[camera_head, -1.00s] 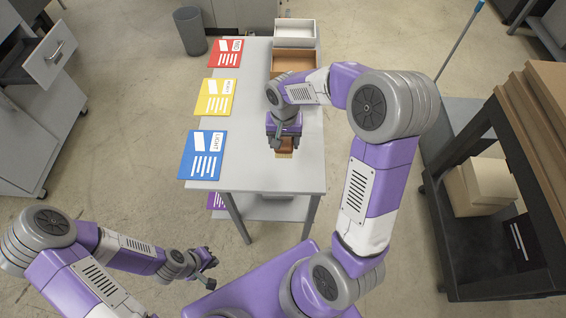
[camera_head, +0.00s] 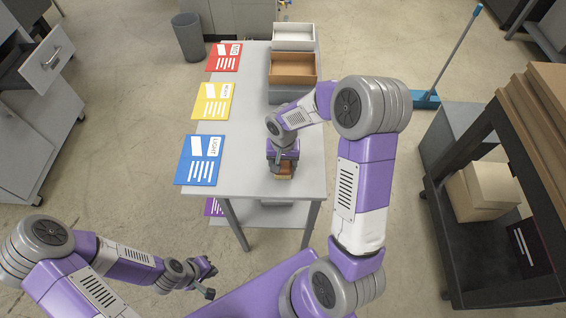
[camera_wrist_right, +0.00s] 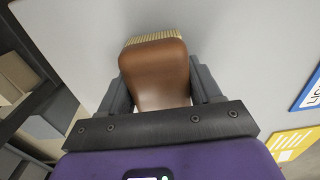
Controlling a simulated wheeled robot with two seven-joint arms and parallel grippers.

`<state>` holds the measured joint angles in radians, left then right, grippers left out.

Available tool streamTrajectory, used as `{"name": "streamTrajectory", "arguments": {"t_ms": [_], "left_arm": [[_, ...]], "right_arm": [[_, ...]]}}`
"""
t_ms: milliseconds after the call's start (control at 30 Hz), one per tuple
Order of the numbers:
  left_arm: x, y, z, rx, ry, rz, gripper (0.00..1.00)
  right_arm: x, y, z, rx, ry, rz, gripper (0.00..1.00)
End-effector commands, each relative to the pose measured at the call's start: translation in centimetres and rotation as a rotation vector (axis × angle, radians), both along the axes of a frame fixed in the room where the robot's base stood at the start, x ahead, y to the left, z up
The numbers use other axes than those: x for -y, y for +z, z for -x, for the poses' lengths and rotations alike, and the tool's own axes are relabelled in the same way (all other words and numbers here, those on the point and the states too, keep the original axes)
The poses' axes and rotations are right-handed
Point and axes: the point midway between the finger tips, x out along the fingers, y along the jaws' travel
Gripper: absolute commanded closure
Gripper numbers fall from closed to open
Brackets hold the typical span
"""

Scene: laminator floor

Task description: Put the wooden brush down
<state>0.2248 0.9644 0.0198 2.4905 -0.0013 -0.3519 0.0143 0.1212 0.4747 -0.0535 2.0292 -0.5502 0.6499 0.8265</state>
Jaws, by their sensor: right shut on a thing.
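The wooden brush (camera_wrist_right: 155,75) is brown with a pale bristle edge. It sits between the two fingers of my right gripper (camera_wrist_right: 155,88) in the right wrist view, and the gripper is shut on it. In the head view the brush (camera_head: 284,172) shows just below my right gripper (camera_head: 283,165), over the front part of the grey table (camera_head: 240,180). I cannot tell whether the brush touches the tabletop. My left gripper (camera_head: 208,277) is in front of the table at the lower left, away from the brush; its jaw opening is too small to judge.
Red (camera_head: 224,57), yellow (camera_head: 212,101) and blue (camera_head: 200,160) cards line the table's left edge. A brown open box (camera_head: 293,83) and a white one (camera_head: 293,44) stand at the back. A dark cart (camera_head: 440,225) with boxes is at right. The table's middle is clear.

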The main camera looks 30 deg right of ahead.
Motion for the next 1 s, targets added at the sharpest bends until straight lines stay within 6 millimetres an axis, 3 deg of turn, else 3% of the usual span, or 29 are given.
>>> {"name": "streamTrajectory", "arguments": {"t_ms": [200, 233, 367, 767, 1000], "left_arm": [[0.0, -0.5, 0.0, 0.000, 0.000, 0.000, 1.00], [0.0, -0.4, 0.0, 0.000, 0.000, 0.000, 1.00], [0.0, -0.3, 0.0, 0.000, 0.000, 0.000, 1.00], [0.0, 0.3, 0.0, 0.000, 0.000, 0.000, 1.00], [0.0, 1.3, 0.0, 0.000, 0.000, 0.000, 1.00]], "right_arm": [[0.0, -0.4, 0.0, 0.001, 0.001, 0.001, 0.95], [0.0, -0.3, 0.0, 0.000, 0.001, 0.000, 0.32], [0.0, -0.3, 0.0, 0.000, 0.001, 0.000, 0.12], [0.0, 0.3, 0.0, 0.000, 0.000, 0.000, 0.11], [0.0, 5.1, -0.1, 0.006, 0.000, 0.001, 0.11]]}}
